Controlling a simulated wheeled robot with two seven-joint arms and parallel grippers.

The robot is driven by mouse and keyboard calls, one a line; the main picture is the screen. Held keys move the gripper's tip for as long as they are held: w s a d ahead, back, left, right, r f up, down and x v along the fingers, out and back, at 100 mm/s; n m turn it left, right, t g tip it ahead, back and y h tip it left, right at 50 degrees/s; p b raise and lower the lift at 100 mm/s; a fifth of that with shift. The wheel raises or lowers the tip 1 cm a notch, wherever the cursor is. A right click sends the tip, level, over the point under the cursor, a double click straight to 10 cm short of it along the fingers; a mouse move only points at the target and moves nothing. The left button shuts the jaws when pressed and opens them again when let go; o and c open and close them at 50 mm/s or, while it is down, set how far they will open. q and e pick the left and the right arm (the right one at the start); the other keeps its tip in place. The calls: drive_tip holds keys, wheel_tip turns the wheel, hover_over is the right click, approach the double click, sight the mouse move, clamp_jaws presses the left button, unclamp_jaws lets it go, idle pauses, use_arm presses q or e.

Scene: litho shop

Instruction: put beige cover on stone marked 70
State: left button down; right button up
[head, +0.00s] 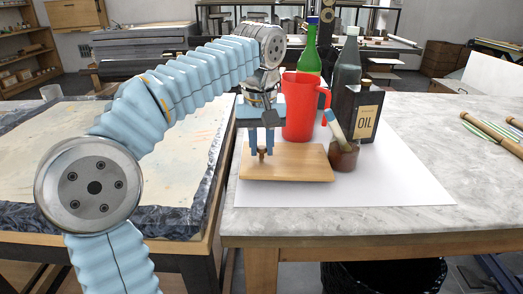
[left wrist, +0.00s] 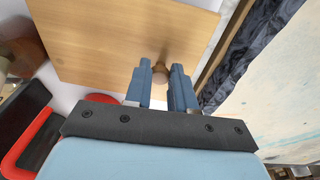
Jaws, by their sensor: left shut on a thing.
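The beige cover (head: 303,166) is a flat wooden board with a small brown knob (head: 262,153). It is at the front left of a white sheet, in front of the red jug; I cannot tell whether it touches what is under it. My left gripper (head: 262,148) points down from above and is shut on the knob. In the left wrist view the board (left wrist: 105,40) fills the top, and the knob (left wrist: 160,69) is between the fingertips (left wrist: 161,77). No stone marked 70 can be made out. My right gripper is not in view.
A red jug (head: 300,110), green bottle (head: 310,55), dark bottle (head: 347,70), black OIL can (head: 364,115) and brown jar with a brush (head: 343,155) stand close behind and right of the board. The white sheet (head: 390,185) is clear at front right.

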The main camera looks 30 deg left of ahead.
use_arm(q)
wheel_tip(320, 180, down, 2)
drive_tip(key=c, duration=0.9)
unclamp_jaws()
drive_tip(key=shift+c, duration=0.2)
